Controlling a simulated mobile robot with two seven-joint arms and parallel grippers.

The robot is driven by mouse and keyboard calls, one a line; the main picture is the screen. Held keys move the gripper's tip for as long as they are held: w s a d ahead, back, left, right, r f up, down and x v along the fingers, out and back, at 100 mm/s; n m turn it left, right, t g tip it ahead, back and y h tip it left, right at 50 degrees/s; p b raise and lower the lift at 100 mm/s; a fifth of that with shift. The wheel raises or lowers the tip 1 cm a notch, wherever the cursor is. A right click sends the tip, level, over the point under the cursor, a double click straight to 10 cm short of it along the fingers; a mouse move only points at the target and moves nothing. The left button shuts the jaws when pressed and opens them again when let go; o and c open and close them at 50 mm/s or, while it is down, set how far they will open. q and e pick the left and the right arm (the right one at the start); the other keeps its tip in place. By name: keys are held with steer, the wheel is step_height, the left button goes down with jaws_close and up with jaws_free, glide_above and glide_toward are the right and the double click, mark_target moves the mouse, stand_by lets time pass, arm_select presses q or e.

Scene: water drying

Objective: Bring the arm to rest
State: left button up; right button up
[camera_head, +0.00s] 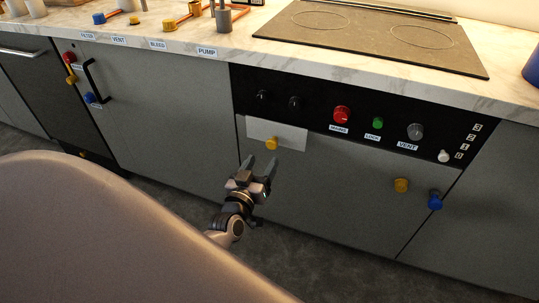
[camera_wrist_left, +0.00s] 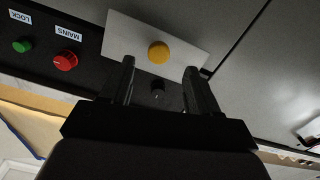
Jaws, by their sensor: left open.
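My left gripper (camera_head: 260,167) is open and empty in front of the cabinet, just below a white plate (camera_head: 288,137) with a yellow knob (camera_head: 271,143). In the left wrist view the two fingers (camera_wrist_left: 165,85) stand apart. The white plate (camera_wrist_left: 125,32) and the yellow knob (camera_wrist_left: 158,52) show beyond them, with the knob between the finger lines. I cannot tell whether a fingertip touches the plate. My right gripper is not in view.
The black panel has a red MAINS knob (camera_head: 342,114), a green LOCK knob (camera_head: 377,123) and a grey VENT knob (camera_head: 415,131). The counter (camera_head: 225,62) edge and cooktop (camera_head: 375,38) lie above. Floor is clear.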

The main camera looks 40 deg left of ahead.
arm_select(q)
steer(key=s+d+f+m+g+h, duration=0.3)
steer(key=s+d+f+m+g, duration=0.1)
steer(key=s+d, duration=0.4)
steer(key=s+d+f+m+g+h, duration=0.35)
steer(key=s+d, duration=0.25)
steer(key=s, duration=0.4)
step_height(320, 180, up, 11)
steer(key=s+a+p, duration=0.1)
steer(key=p, duration=1.2)
steer(key=shift+s+a+r+p, duration=0.15)
steer(key=shift+a+r+p, duration=0.05)
steer(key=shift+p, duration=0.15)
steer(key=shift+f, duration=0.1)
steer(key=shift+t, duration=0.25)
steer(key=shift+o, duration=0.4)
stand_by(0.3)
